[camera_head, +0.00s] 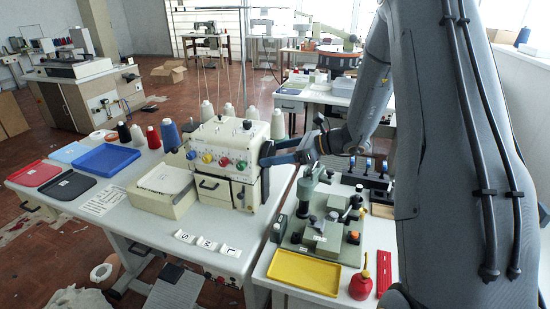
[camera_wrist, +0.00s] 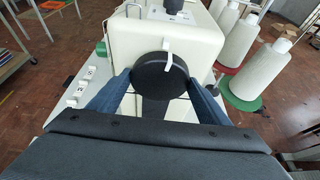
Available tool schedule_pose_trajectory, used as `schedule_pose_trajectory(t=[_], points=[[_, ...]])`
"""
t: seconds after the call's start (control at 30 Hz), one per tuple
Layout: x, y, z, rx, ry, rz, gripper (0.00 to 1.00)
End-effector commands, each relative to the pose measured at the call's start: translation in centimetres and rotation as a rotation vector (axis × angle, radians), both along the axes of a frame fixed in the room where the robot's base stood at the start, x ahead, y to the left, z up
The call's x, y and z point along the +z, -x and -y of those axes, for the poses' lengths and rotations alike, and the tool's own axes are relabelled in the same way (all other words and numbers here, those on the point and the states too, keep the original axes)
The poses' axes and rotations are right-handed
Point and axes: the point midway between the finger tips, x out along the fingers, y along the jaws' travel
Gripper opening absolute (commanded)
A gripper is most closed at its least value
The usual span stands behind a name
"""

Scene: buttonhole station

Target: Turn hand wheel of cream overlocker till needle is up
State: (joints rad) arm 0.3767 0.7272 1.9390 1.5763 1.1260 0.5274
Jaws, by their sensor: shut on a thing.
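The cream overlocker (camera_head: 228,150) stands on the table with coloured dials on its front; its cream side fills the middle of the wrist view (camera_wrist: 135,42). Its black hand wheel (camera_wrist: 160,75) with a white mark on the rim is on that side. My gripper (camera_wrist: 160,88) is shut on the hand wheel, one blue finger on each side of it. In the head view my gripper (camera_head: 270,157) reaches the machine's right side, and the wheel is mostly hidden there. The needle cannot be made out in either view.
Several thread cones (camera_wrist: 240,65) stand behind the machine. A green-grey machine (camera_head: 325,220), a yellow tray (camera_head: 304,272) and a red oil can (camera_head: 360,286) are on the bench at right. Blue (camera_head: 108,159), red and black trays lie at left.

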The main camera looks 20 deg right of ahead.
Motion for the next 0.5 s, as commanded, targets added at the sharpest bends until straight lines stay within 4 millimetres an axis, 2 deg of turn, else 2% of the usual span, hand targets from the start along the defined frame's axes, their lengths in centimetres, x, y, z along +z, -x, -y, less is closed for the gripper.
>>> schedule_pose_trajectory(t=[0.2, 0.5], points=[[-0.20, 0.00, -0.09, -0.001, 0.078, 0.120, 0.49], [0.04, 0.06, -0.05, -0.001, 0.102, 0.152, 0.49]])
